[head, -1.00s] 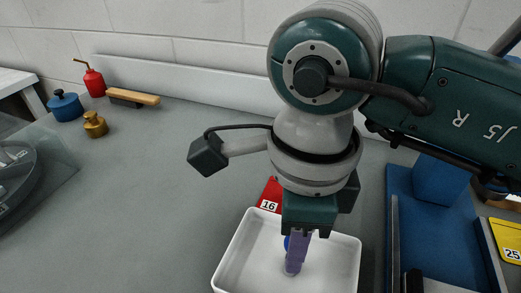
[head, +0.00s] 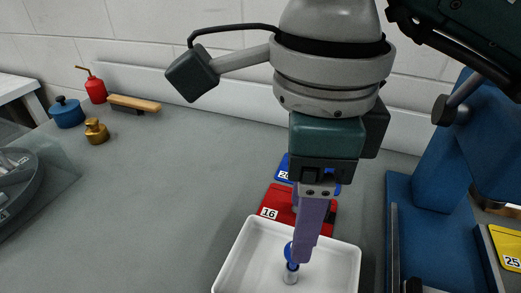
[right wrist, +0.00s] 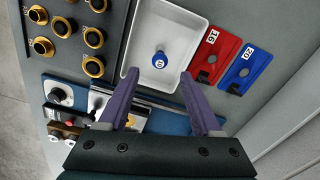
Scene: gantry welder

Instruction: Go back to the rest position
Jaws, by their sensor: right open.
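My right gripper (head: 303,258) is above the white tray (head: 231,262), pointing down, with purple fingers. In the right wrist view its two fingers (right wrist: 157,88) are spread apart with nothing between them. A small blue-topped piece with a metal lower end (head: 291,264) is in the tray, and the fingers hang above it in the head view. In the right wrist view the piece (right wrist: 159,60) shows its round numbered blue top, clear of both fingers. My left gripper is not in view.
Red plate 16 (head: 279,198) and a blue plate (head: 283,168) lie behind the tray. A blue fixture (head: 420,215) stands at right beside yellow plate 25 (head: 507,245). A red oil can (head: 96,88), blue pot and brass weight sit far left. The middle-left bench is clear.

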